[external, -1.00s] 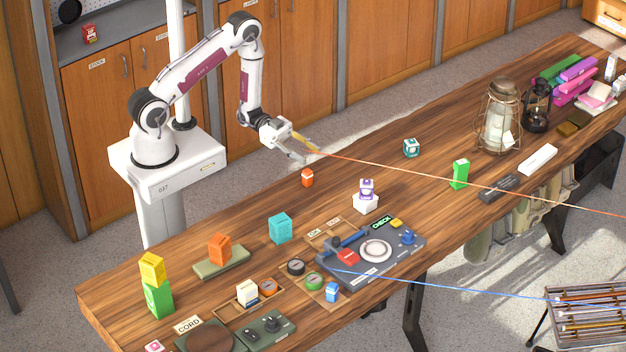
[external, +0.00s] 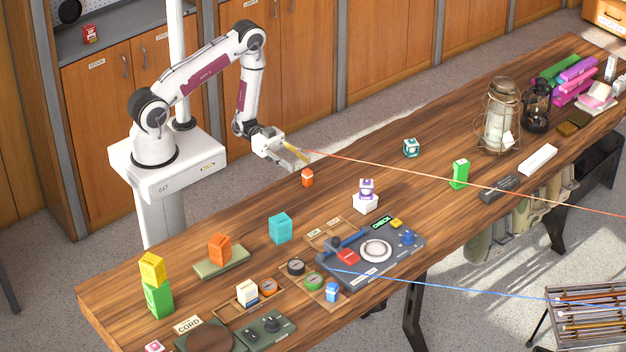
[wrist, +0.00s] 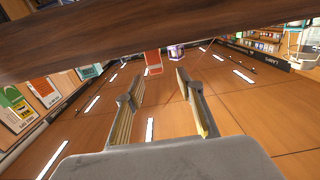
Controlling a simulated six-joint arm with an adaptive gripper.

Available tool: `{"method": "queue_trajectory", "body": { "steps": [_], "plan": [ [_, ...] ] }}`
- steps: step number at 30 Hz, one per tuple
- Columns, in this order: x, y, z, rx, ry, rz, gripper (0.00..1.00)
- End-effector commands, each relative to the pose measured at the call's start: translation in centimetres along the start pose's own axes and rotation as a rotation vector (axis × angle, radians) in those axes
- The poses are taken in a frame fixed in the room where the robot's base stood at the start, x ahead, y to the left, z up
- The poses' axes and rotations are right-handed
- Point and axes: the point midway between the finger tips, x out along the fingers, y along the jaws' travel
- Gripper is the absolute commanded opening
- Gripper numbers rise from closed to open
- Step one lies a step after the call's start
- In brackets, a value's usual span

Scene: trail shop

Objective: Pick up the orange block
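An orange block (external: 219,249) rests on a flat green pad (external: 236,262) on the left half of the wooden table. A smaller orange piece with a pale band (external: 307,177) stands alone on the table near the back edge. My gripper (external: 298,160) is just above and behind this small piece, apart from it, and well to the right of the block on the pad. In the wrist view my gripper (wrist: 160,88) has its fingers spread with nothing between them. An orange piece (wrist: 152,62) shows beyond the fingertips there.
A teal block (external: 280,228) stands between the two orange things. A purple-and-white block sits on a white block (external: 365,203) to the right. A yellow block (external: 152,268) is stacked on a green one at far left. An orange cord (external: 450,182) stretches across the table.

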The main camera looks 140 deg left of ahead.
Motion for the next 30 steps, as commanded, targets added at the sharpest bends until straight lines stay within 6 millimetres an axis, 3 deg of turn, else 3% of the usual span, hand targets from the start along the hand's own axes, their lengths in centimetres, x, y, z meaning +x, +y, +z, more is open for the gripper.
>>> {"method": "queue_trajectory", "body": {
  "steps": [7, 23, 30],
  "plan": [
    [1.4, 0.1, 0.0, 0.000, 0.000, 0.001, 0.38],
    [1.9, 0.2, 0.0, 0.000, 0.000, 0.001, 0.38],
    [3.6, 0.6, 0.2, 0.000, 0.001, 0.003, 0.38]
  ]
}}
